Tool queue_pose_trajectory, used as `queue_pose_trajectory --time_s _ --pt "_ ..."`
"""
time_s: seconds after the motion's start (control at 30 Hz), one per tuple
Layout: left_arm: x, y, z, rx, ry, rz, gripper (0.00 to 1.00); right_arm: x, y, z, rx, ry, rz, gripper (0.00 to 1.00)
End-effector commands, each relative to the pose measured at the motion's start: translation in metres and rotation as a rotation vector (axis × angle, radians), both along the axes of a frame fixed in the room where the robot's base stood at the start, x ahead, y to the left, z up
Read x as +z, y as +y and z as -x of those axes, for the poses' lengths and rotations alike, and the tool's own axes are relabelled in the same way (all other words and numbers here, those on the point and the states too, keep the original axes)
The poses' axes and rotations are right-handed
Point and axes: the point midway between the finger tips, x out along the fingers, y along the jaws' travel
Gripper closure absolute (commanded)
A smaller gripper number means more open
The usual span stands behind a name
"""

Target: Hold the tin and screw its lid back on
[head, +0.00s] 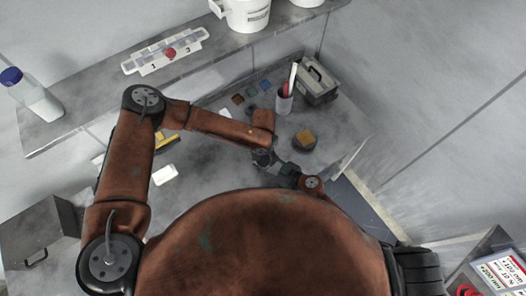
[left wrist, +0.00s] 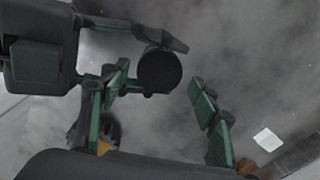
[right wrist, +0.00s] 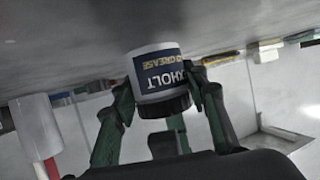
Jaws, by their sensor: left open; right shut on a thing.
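The tin (right wrist: 158,72) is white with a navy label and shows upside down in the right wrist view, its white end close to the table surface. A black lid (right wrist: 165,104) sits at its other end; how tightly it is seated I cannot tell. My right gripper (right wrist: 160,95) is shut on the tin, a finger on each side. In the left wrist view the lid shows as a black disc (left wrist: 160,70). My left gripper (left wrist: 155,98) is open, its fingers spread to either side just short of the lid. In the head view my left gripper (head: 263,157) hides the tin.
Behind stand a pen cup (head: 284,103) and a grey toolbox (head: 317,82). A shelf (head: 95,85) runs along the back. The table's right edge is near.

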Motion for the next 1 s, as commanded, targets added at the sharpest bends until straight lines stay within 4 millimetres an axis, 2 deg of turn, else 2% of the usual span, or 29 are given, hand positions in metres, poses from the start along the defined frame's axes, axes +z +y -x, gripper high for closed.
queue_pose_trajectory --time_s 0.2,0.53,1.0 --pt "-0.018 0.0 0.0 -0.001 -0.001 0.001 0.43 0.001 0.0 0.0 0.0 -0.001 -0.001 1.0" --pt "-0.02 0.0 0.0 -0.001 -0.001 0.001 0.43 0.001 0.0 0.0 0.0 -0.001 -0.001 1.0" --pt "-0.02 0.0 0.0 -0.001 -0.001 0.001 0.76 0.001 0.0 0.0 0.0 -0.001 -0.001 1.0"
